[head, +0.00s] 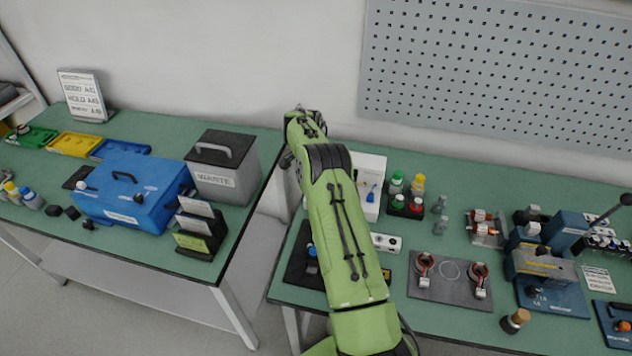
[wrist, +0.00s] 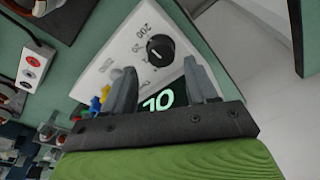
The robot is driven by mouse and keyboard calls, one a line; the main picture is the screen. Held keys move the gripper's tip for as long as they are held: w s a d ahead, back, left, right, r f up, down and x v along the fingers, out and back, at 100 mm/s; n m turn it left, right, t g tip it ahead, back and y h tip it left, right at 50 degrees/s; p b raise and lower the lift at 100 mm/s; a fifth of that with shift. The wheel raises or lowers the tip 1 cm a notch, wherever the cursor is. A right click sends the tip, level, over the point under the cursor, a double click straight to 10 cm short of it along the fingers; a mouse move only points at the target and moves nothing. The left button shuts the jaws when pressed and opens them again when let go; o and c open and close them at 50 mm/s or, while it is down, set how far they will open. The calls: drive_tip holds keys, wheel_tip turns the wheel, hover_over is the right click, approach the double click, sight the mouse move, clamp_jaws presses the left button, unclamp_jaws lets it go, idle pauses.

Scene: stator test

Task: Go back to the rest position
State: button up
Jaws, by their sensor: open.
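My gripper (wrist: 158,92) is open in the wrist view, its two grey fingers apart with nothing between them. Beyond the fingers is a white meter (wrist: 132,45) with a black dial and a lit green display, partly hidden by the gripper. I cannot tell whether the fingers touch it. The white meter (head: 371,168) shows just right of the arm there.
The right table (head: 450,318) holds stators on a grey mat (head: 449,290), bottles (head: 417,186) and a blue-based fixture (head: 550,295). The left table (head: 140,245) holds a blue case (head: 135,205), a waste box (head: 222,180) and coloured trays (head: 75,143). A pegboard (head: 500,70) hangs behind.

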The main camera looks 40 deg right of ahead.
wheel_tip(320, 180, up, 3)
drive_tip(key=shift+r+p, duration=0.1)
drive_tip(key=shift+p, duration=0.6)
drive_tip(key=shift+f, duration=0.2)
